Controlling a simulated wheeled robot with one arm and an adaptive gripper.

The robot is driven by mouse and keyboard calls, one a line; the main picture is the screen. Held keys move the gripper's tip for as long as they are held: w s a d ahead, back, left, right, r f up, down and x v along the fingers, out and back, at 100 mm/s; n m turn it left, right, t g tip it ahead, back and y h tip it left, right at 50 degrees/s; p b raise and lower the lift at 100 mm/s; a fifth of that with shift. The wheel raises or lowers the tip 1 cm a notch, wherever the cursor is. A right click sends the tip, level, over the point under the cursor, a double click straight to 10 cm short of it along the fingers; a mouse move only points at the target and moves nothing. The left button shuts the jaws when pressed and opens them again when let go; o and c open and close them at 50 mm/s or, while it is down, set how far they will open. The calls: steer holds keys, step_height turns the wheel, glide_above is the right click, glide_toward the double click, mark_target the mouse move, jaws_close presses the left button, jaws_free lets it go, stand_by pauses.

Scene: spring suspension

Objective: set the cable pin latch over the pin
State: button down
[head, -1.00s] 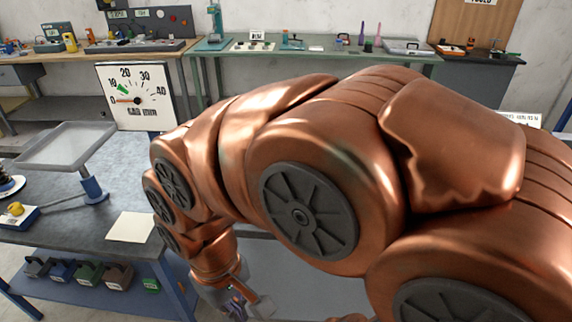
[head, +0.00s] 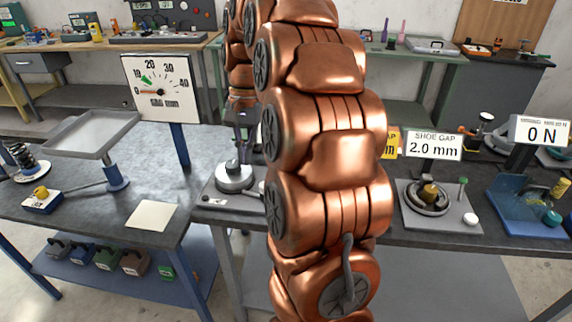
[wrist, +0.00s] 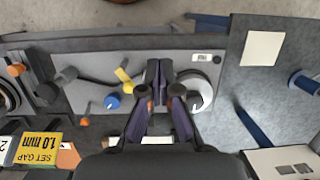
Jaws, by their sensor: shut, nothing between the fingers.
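My gripper (wrist: 160,68) is shut and empty above a grey plate (wrist: 88,97) on the bench. The plate carries a yellow lever-like piece (wrist: 123,79), a blue knob (wrist: 112,101) and a round silver-and-white part (wrist: 196,91), partly behind my right finger. I cannot tell for sure which piece is the cable pin latch or which is the pin. In the head view my gripper (head: 242,145) is a dark shape beside my arm, above the round silver part (head: 234,177). My arm hides much of the plate there.
A dial gauge (head: 160,88) on a blue post and a raised grey tray (head: 92,134) stand at left. A blank paper sheet (head: 152,215) lies on the left bench. A "SHOE GAP 2.0 mm" sign (head: 434,146) and a ring-shaped fixture (head: 428,197) are right of my arm.

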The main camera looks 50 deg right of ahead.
steer(key=d+f+m, duration=0.1)
steer(key=d+m, duration=0.6)
steer(key=d, duration=1.3)
steer(key=a+f+t, duration=0.1)
steer(key=a+f, duration=0.5)
steer(key=f, duration=0.4)
steer(key=shift+a+y+p, duration=0.3)
steer(key=shift+a, duration=0.05)
steer(key=shift+f, duration=0.1)
